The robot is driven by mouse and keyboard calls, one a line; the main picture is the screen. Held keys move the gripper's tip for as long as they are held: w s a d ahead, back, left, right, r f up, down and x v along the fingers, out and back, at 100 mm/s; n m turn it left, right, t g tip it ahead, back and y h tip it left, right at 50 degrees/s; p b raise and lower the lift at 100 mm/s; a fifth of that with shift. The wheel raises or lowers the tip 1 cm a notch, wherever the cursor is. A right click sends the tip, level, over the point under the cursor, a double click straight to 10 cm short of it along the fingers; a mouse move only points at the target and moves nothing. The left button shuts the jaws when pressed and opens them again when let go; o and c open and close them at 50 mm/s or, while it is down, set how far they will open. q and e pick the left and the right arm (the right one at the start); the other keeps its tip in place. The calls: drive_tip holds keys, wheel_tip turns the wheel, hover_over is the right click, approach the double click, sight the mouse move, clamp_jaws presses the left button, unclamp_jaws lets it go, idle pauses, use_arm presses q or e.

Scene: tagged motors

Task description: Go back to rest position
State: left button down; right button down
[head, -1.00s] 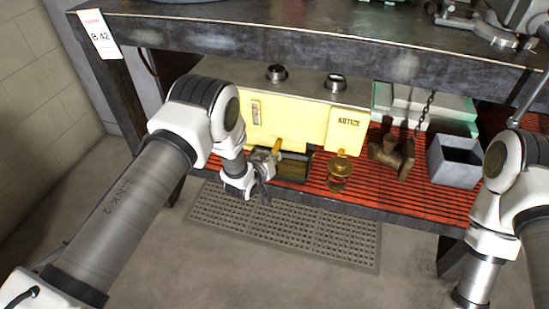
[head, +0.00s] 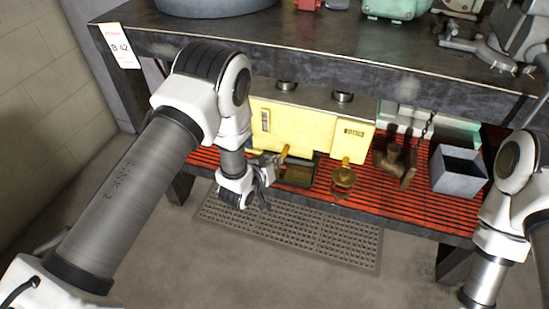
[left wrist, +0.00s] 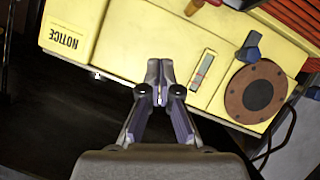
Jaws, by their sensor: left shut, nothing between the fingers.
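My left gripper (head: 264,184) hangs in front of the lower shelf's edge, beside a yellow box marked NOTICE (head: 300,123). In the left wrist view the left gripper (left wrist: 161,88) has its fingers together with nothing between them, and the yellow box (left wrist: 150,45) lies beyond the fingertips. My right arm shows at the right edge of the head view, but its gripper is outside the picture.
The red slatted lower shelf (head: 420,208) also holds a brass fitting (head: 343,178), a rusty valve part (head: 397,163) and a grey open bin (head: 458,170). The metal upper shelf (head: 240,42) runs above. A perforated mat (head: 300,230) lies on clear floor.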

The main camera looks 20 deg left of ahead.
use_arm(q)
drive_tip(key=s+a+f+n+g+y, duration=0.1)
drive_tip(key=s+a+f+g, duration=0.2)
drive_tip(key=s+f, duration=0.35)
drive_tip(key=s+a+f+g+y, duration=0.1)
drive_tip(key=s+a+f+g, duration=0.15)
drive_tip(key=s, duration=0.75)
drive_tip(key=s+a+f+m+g, duration=0.15)
drive_tip(key=s+g, duration=0.25)
drive_tip(key=s, duration=0.7)
drive_tip(key=s+a+f+m+g, duration=0.15)
drive_tip(key=s+g, duration=0.25)
drive_tip(key=s, duration=0.7)
wheel_tip(320, 180, up, 21)
drive_tip(key=d+p, duration=0.1)
drive_tip(key=p, duration=1.9)
drive_tip(key=shift+w+f+y, duration=0.15)
drive_tip(key=shift+w+y, duration=0.15)
drive_tip(key=shift+y, duration=0.1)
drive_tip(key=shift+s, duration=0.1)
